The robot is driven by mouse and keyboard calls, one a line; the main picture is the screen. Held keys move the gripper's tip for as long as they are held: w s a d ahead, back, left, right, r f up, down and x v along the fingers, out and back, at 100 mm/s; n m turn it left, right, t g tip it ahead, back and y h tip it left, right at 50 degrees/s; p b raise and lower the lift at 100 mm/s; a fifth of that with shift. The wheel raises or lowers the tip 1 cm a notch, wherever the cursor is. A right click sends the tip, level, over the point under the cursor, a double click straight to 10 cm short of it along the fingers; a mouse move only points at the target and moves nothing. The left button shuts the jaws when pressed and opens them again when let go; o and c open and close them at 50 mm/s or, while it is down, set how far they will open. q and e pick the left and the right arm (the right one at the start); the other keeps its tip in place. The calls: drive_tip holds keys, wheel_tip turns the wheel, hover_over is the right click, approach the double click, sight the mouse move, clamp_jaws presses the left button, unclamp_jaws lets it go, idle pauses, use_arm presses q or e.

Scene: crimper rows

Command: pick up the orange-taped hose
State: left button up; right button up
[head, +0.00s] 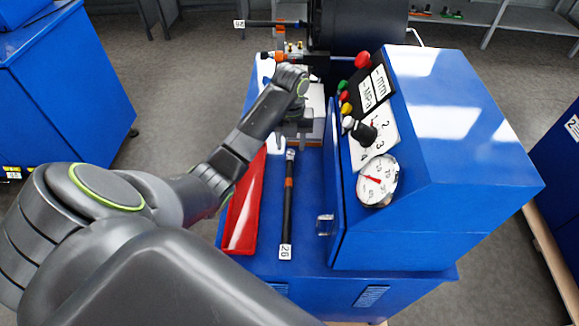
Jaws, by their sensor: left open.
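A black hose (287,215) with an orange tape band near its upper end and white tags at both ends lies lengthwise on the blue bench top. Its lower tag reads 26. My left gripper (292,138) is open and points down just beyond the hose's upper tag. I cannot tell its exact height over the bench. It appears to hold nothing. Another black hose (268,23) with a white tag and some orange near its right end lies crosswise at the back. My right gripper is not in view.
A red tray (241,225) lies left of the near hose. The blue crimper housing (430,200) with a gauge (378,181), dial and coloured buttons rises to the right. A black cylindrical machine part (355,22) stands at the back. A blue cabinet (75,90) is far left.

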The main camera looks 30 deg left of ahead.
use_arm(q)
drive_tip(key=b, duration=0.7)
hover_over(289, 170)
drive_tip(key=f, duration=0.7)
drive_tip(key=shift+s+d+f, duration=0.15)
drive_tip(key=shift+d+f, duration=0.15)
drive_tip(key=shift+f, duration=0.45)
drive_tip(key=f, duration=0.2)
drive_tip(key=f+p, duration=0.1)
drive_tip(key=shift+w+a, duration=0.2)
drive_tip(key=shift+a, duration=0.1)
drive_tip(key=shift+f, duration=0.6)
clamp_jaws()
